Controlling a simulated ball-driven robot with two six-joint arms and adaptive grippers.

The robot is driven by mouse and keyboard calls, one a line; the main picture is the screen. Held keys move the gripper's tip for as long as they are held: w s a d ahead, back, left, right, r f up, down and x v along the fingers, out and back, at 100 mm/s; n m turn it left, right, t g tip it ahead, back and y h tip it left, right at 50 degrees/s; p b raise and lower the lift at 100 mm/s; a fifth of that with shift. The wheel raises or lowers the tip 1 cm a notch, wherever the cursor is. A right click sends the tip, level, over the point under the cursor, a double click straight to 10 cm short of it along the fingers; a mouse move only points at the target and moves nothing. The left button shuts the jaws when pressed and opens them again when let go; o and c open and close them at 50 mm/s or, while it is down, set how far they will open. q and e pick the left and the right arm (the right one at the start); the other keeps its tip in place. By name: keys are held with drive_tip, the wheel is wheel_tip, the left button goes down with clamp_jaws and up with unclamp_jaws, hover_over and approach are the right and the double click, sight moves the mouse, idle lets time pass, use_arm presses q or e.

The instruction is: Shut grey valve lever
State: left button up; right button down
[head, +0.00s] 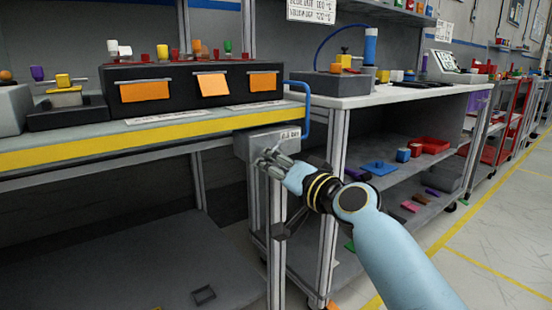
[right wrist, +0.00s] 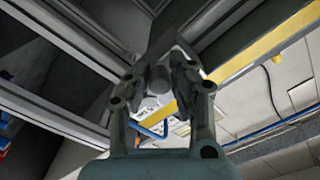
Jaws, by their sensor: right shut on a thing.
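A grey valve box (head: 257,143) with a small white label is mounted under the front edge of the yellow-striped bench. My right gripper (head: 268,160) is at the front of this box, its fingers pointing up and left. It is shut on the grey valve lever, which is mostly hidden by the fingers in the head view. In the right wrist view, a grey rounded part (right wrist: 151,103) shows between the fingers of my right gripper (right wrist: 163,72). The lever's exact angle cannot be told. My left gripper is not in view.
A blue pipe (head: 307,110) rises beside the box and bends over the bench edge. The bench (head: 60,156) carries a black module with orange tags (head: 145,91). Metal posts (head: 332,160) stand close to my right arm. A shelf with red trays (head: 430,145) is at the right.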

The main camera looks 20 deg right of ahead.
drive_tip(key=shift+a+r+m+p, duration=0.2)
drive_tip(key=shift+r+m+p, duration=0.4)
drive_tip(key=shift+m, duration=0.3)
drive_tip(key=shift+s+r+m+p, duration=0.1)
drive_tip(key=shift+r+m+p, duration=0.2)
drive_tip(key=shift+m+p, duration=0.35)
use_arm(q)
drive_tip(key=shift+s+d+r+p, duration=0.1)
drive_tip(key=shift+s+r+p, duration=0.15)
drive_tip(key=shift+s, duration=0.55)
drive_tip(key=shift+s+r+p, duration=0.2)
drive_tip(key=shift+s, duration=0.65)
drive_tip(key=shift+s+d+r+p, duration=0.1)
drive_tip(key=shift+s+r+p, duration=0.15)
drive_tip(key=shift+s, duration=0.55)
use_arm(e)
drive_tip(key=shift+a+r+m, duration=0.1)
drive_tip(key=shift+r+m, duration=0.3)
drive_tip(key=shift+m, duration=0.85)
drive_tip(key=c, duration=1.2)
unclamp_jaws()
drive_tip(key=v, duration=1.2)
